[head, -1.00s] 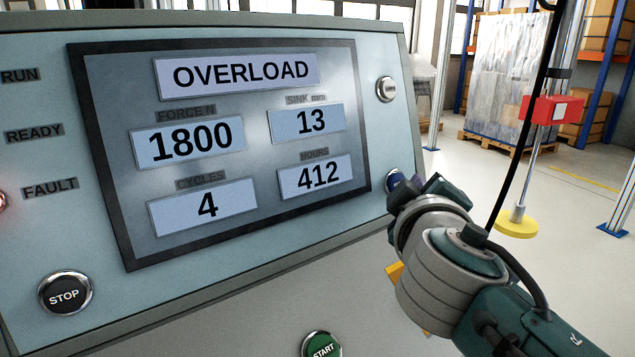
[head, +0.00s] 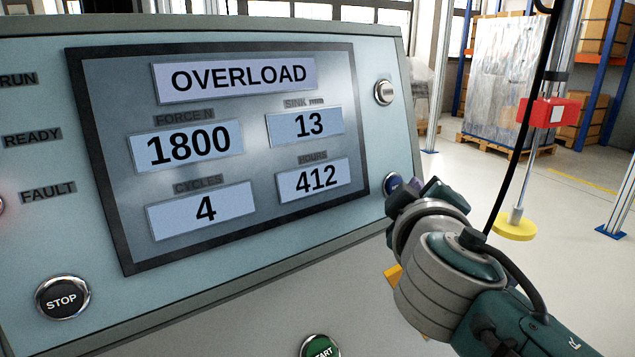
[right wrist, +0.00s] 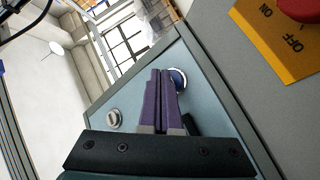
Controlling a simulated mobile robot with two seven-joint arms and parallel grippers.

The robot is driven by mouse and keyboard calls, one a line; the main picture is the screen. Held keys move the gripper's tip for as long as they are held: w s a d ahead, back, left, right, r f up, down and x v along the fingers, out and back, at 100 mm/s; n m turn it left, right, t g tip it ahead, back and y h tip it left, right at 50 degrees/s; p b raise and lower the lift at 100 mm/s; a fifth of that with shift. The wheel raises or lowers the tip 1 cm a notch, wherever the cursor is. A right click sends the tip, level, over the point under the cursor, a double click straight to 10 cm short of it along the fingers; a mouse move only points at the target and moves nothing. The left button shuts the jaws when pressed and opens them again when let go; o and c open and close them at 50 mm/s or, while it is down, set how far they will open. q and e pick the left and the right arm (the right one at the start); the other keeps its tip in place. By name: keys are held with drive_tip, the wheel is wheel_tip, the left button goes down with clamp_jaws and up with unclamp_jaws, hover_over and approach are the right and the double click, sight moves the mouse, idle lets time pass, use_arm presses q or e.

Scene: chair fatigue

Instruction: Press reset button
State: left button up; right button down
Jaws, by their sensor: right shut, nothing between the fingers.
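The control panel carries a blue button (head: 393,183) at the right edge, beside the screen; its label is not readable. It also shows in the right wrist view (right wrist: 179,79) as a blue cap in a pale ring. My right gripper (head: 413,186) is at the blue button, partly hiding it in the head view. In the right wrist view its purple fingers (right wrist: 160,74) are shut together with nothing between them, their tips just beside the button's cap. I cannot tell whether they touch it. My left gripper is not in view.
The screen (head: 205,280) reads OVERLOAD. A silver knob (head: 384,92) is above the blue button. A STOP button (head: 62,298) is lower left and a green START button (head: 320,347) at the bottom. A yellow ON/OFF plate (right wrist: 272,40) with a red knob (right wrist: 300,8) is beside the panel.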

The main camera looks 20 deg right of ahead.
idle(0.4)
idle(0.4)
drive_tip(key=shift+w+a+f+b, duration=0.15)
drive_tip(key=shift+w+b, duration=0.15)
drive_tip(key=shift+b, duration=0.2)
drive_tip(key=shift+w, duration=0.1)
drive_tip(key=shift+w+a+f+b, duration=0.1)
drive_tip(key=shift+w+b, duration=0.25)
drive_tip(key=shift+b, duration=0.05)
idle(0.6)
drive_tip(key=shift+s+r+p, duration=0.2)
drive_tip(key=shift+s+p, duration=0.15)
drive_tip(key=shift+p, duration=0.05)
drive_tip(key=shift+s+d, duration=0.25)
drive_tip(key=shift+s, duration=0.15)
